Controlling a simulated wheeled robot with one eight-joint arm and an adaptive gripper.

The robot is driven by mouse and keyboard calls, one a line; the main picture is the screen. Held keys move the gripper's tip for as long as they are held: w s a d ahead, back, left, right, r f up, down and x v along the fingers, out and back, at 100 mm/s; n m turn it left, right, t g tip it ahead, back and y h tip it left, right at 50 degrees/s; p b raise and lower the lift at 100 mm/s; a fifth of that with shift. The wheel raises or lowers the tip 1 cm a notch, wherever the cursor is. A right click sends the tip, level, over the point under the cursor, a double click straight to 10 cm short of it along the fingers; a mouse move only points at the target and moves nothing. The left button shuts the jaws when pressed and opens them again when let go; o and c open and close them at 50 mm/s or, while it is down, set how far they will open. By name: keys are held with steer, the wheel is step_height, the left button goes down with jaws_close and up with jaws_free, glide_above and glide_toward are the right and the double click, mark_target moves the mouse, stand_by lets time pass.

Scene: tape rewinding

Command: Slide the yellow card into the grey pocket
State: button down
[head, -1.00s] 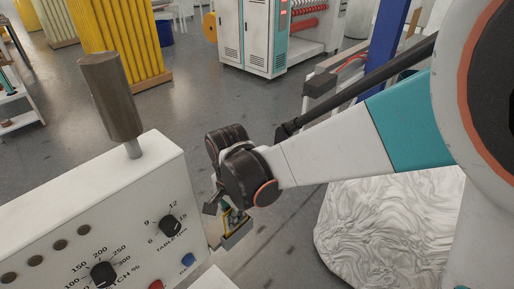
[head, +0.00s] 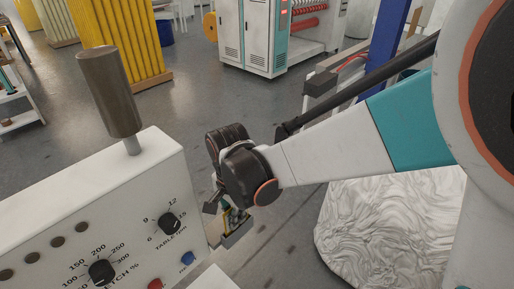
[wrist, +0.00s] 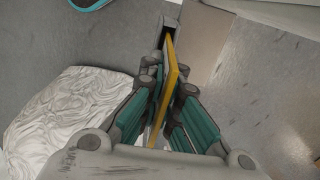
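The yellow card (wrist: 172,70) stands on edge between the teal fingers of my gripper (wrist: 168,88) in the wrist view. The fingers are closed on its two faces. The card's far end points at the dark opening of the grey pocket (wrist: 173,21) and overlaps its near edge in the picture; I cannot tell how deep it is inside. In the head view my gripper (head: 229,212) hangs just above the grey pocket (head: 238,237), and only a little of the yellow card shows among the fingers.
A white control panel (head: 135,215) with knobs and a brown-handled lever (head: 110,92) stands close to the left of my gripper. A beige surface (wrist: 201,40) lies beside the pocket. Grey floor is open behind.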

steer(key=shift+s+f+b, duration=0.1)
steer(key=shift+f+b, duration=0.5)
steer(key=shift+f, duration=0.05)
steer(key=c, duration=1.7)
jaws_free()
steer(key=o, duration=0.4)
steer(key=shift+r, duration=0.15)
step_height(320, 180, up, 8)
steer(key=p, duration=0.5)
steer(key=shift+s, duration=0.1)
